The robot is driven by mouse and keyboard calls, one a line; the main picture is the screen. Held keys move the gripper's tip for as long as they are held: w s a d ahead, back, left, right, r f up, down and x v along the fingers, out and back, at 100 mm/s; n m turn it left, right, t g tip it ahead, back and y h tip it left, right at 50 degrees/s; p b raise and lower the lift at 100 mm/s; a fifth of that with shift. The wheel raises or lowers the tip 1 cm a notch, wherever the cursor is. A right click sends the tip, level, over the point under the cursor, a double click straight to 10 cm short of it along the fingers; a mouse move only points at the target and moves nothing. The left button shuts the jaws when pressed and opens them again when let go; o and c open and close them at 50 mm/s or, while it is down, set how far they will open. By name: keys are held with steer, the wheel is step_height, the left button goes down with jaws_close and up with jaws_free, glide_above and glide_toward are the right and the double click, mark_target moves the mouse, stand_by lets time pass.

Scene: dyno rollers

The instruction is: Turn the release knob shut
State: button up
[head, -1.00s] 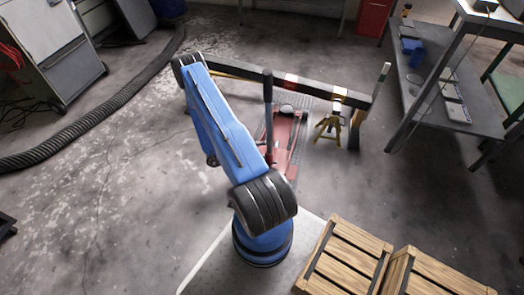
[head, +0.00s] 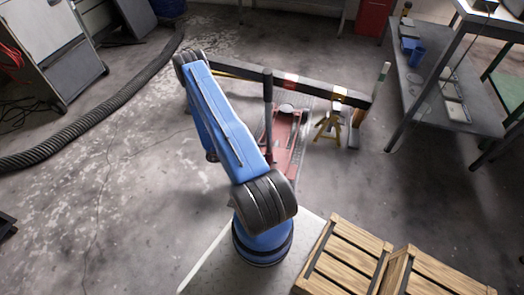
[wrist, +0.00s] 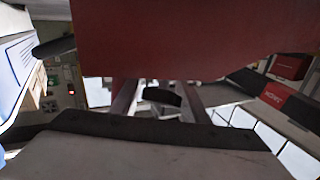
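The red floor jack (head: 284,150) lies on the concrete beyond my arm, with its dark upright handle (head: 268,105) partly behind my blue arm. I cannot make out the release knob in the head view; it is too small or hidden. My gripper is hidden behind the arm there. In the wrist view a dark red surface (wrist: 200,40) fills the top, very close. A small black part (wrist: 162,97) sits below it between two dark bars; I cannot tell whether it is the knob. A grey block with a black edge crosses the bottom. No fingertips can be made out clearly.
A long dark beam (head: 320,90) spans behind the jack. A yellow jack stand (head: 328,125) stands right of it. Wooden crates (head: 345,262) are at the front right, a metal shelf bench (head: 450,110) at right. A black hose (head: 90,118) runs along the left floor.

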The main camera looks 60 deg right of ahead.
steer(key=shift+o, duration=1.2)
steer(key=shift+w+d+n+t+h, duration=0.1)
steer(key=shift+n+t+h, duration=0.4)
steer(key=shift+n+h, duration=0.4)
steer(key=w+d+v, duration=0.1)
steer(key=v, duration=1.7)
steer(key=w+d+r+n+t, duration=0.1)
steer(key=w+r+t, duration=0.3)
steer(key=w, duration=0.3)
steer(key=w+r+n+t, duration=0.2)
steer(key=w+r+t, duration=0.3)
steer(key=w, duration=0.3)
steer(key=shift+d+y, duration=0.3)
steer(key=shift+d, duration=0.05)
steer(key=shift+r, duration=0.1)
